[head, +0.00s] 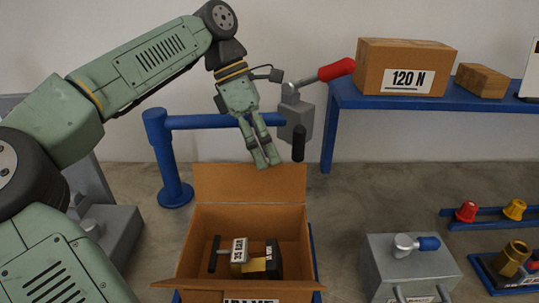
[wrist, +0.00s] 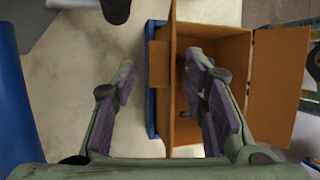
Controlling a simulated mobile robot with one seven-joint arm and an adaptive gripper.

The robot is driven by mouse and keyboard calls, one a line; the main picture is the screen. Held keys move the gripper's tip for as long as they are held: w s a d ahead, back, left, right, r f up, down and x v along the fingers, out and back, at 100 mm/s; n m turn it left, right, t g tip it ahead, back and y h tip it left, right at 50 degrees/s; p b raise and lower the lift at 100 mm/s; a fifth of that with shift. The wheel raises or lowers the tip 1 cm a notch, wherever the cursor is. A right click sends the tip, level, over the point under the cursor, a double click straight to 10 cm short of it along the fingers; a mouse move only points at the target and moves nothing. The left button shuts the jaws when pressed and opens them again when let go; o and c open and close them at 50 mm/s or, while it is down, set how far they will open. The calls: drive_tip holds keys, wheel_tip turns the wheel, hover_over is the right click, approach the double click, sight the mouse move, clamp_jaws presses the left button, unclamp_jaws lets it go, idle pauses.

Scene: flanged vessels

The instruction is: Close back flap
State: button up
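An open cardboard box (head: 290,225) stands on the floor below my arm. Its back flap (head: 225,183) stands up, leaning slightly back, and its front flap (head: 205,293) is folded outward. My gripper (head: 267,164) is above the back of the box, its fingertips overlapping the top edge of the back flap in the head view; whether they touch it cannot be told. In the wrist view my gripper (wrist: 166,78) is open, with no object held between the fingers. The box (wrist: 235,45) shows there behind the right finger.
Inside the box lie a labelled weight (head: 239,250) and a dark-ended brass part (head: 272,260). A blue rail (head: 215,122) and grey valve with a red handle (head: 335,70) stand behind. A blue shelf (head: 400,103) is at upper right. A grey case (head: 410,268) stands right of the box.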

drive_tip(key=shift+x, duration=1.15)
drive_tip(key=shift+c, duration=0.5)
clamp_jaws()
